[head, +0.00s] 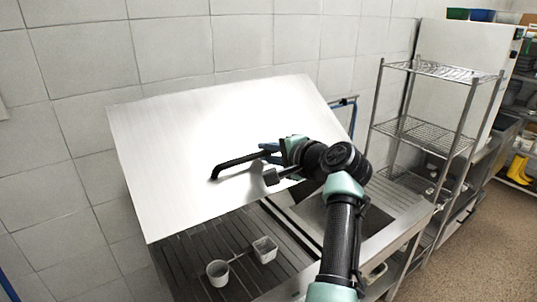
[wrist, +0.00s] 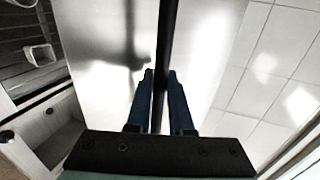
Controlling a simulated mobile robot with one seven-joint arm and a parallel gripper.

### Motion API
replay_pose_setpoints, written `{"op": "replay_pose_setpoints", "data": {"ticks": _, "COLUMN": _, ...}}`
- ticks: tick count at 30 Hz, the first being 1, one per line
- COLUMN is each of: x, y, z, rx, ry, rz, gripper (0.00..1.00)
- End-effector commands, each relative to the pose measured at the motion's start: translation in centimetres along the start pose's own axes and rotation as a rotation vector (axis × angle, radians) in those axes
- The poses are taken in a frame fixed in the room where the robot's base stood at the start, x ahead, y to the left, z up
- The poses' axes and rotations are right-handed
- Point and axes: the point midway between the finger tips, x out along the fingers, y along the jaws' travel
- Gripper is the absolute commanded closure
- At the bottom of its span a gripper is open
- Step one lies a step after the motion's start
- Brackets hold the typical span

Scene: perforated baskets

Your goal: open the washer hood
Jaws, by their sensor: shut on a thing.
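The washer hood (head: 200,125) is a large pale metal panel, tilted in front of the tiled wall in the head view. Its lower edge stands above the slatted rack, so the space beneath is partly visible. A black bar handle (head: 232,162) runs across its face near the lower right. My gripper (head: 268,148) is shut on the handle near its right part. In the wrist view the handle (wrist: 168,30) runs between the blue fingertips (wrist: 161,75), and the hood (wrist: 95,45) shows behind. My gripper hides part of the handle.
Two small white perforated baskets (head: 218,273) (head: 265,249) sit on the slatted rack (head: 190,250) below the hood. A sink (head: 310,215) is right of the rack, partly behind my arm. A wire shelf (head: 440,70) stands farther right.

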Motion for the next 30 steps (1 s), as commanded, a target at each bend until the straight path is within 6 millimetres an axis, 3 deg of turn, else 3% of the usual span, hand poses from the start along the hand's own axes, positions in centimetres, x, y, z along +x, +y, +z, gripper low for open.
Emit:
{"op": "replay_pose_setpoints", "data": {"ticks": 2, "x": 0.1, "y": 0.0, "z": 0.1, "rx": -0.001, "ry": -0.001, "rz": 0.000, "gripper": 1.00}}
{"op": "replay_pose_setpoints", "data": {"ticks": 3, "x": 0.1, "y": 0.0, "z": 0.1, "rx": -0.001, "ry": -0.001, "rz": 0.000, "gripper": 0.79}}
{"op": "replay_pose_setpoints", "data": {"ticks": 8, "x": 0.0, "y": 0.1, "z": 0.1, "rx": 0.000, "ry": -0.001, "rz": 0.001, "gripper": 0.50}}
{"op": "replay_pose_setpoints", "data": {"ticks": 20, "x": -0.4, "y": 0.2, "z": 0.0, "rx": 0.000, "ry": 0.001, "rz": 0.001, "gripper": 0.50}}
{"op": "replay_pose_setpoints", "data": {"ticks": 26, "x": -2.6, "y": 0.4, "z": -0.1, "rx": -0.002, "ry": 0.003, "rz": -0.001, "gripper": 0.50}}
{"op": "replay_pose_setpoints", "data": {"ticks": 30, "x": -5.3, "y": 0.5, "z": -0.1, "rx": -0.002, "ry": 0.004, "rz": -0.003, "gripper": 0.50}}
